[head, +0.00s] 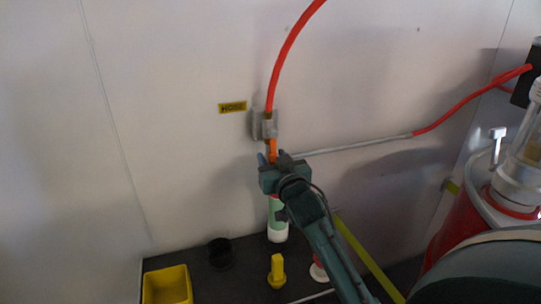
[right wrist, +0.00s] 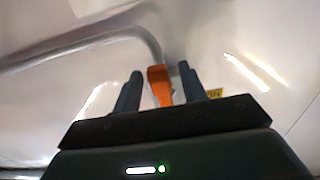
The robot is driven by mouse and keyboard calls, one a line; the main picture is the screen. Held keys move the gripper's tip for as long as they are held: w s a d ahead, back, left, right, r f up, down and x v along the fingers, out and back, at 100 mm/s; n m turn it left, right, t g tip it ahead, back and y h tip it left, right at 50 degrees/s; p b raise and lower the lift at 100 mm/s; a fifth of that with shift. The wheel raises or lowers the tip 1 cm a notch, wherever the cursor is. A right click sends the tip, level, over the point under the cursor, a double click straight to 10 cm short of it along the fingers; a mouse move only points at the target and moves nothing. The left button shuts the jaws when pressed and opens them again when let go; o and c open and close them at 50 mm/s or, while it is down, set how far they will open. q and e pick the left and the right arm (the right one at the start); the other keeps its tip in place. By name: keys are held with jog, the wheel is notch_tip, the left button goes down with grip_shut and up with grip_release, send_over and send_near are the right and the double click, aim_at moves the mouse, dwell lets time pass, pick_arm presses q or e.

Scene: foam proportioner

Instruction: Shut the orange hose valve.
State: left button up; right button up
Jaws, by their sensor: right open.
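The orange hose valve handle (head: 272,147) hangs down below a grey valve body (head: 267,126) on the wall, under a red hose. My right gripper (head: 273,157) is open just below the valve, with its fingertips at the handle's lower part. In the right wrist view, the orange handle (right wrist: 159,84) stands between the two dark fingers (right wrist: 160,71), with a visible gap on each side. Contact with the handle does not show. My left gripper is not in view.
A yellow "HOSE" label (head: 233,107) is left of the valve. A grey pipe (head: 350,147) runs right from the valve area to a red hose (head: 465,100). Below are a yellow bin (head: 167,286), a black cup (head: 220,254) and a green-and-white bottle (head: 277,232). A red tank (head: 452,225) stands at right.

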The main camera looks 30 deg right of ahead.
jog(key=shift+x, duration=1.1)
grip_shut()
